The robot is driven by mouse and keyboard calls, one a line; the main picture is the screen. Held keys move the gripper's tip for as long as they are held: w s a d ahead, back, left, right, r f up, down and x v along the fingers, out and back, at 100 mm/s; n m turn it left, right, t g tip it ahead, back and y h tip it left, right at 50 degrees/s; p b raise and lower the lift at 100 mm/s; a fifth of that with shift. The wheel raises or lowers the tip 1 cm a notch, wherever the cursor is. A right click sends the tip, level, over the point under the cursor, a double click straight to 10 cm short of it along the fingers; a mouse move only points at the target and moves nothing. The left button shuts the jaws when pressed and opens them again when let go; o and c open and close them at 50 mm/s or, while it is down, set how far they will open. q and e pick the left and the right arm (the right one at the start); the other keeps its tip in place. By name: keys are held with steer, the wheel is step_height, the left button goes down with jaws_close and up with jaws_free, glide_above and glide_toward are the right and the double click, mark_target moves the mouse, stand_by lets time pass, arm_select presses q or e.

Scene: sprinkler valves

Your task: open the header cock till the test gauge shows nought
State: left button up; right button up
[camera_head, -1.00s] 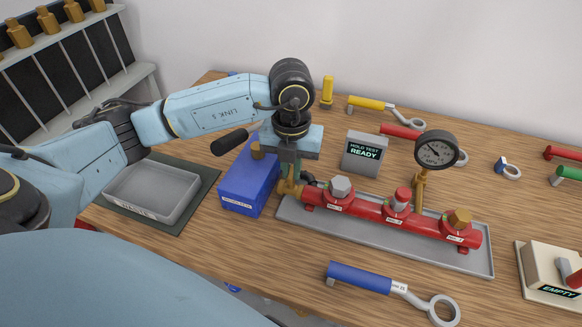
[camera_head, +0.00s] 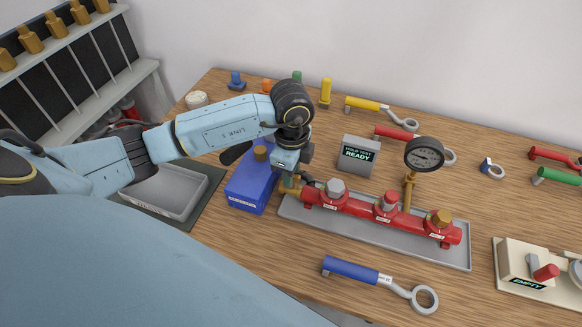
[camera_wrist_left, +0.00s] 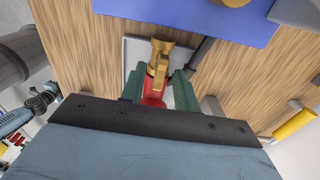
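The red header (camera_head: 360,205) lies in a grey tray, with a brass cock (camera_head: 288,190) at its left end. My left gripper (camera_head: 289,181) is down at this cock, its fingertips partly hidden. In the left wrist view the green fingers (camera_wrist_left: 158,88) stand on either side of the brass cock (camera_wrist_left: 158,58), with red behind it. I cannot tell whether they press on it. The test gauge (camera_head: 424,154) stands on a brass stem behind the header. Its needle looks near level, pointing left; the figures are too small to read. My right gripper is not in view.
A blue box (camera_head: 240,192) stands close left of the cock. A sign reading READY (camera_head: 358,155) stands behind the header. A blue-handled ring wrench (camera_head: 350,270) lies in front. A cream block marked EMPTY (camera_head: 513,268) is at the right.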

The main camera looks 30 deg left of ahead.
arm_select(q)
step_height(320, 180, up, 7)
steer(key=p, duration=0.6)
steer(key=shift+r, duration=0.15)
steer(key=shift+s+f, duration=0.1)
steer(key=shift+f, duration=0.1)
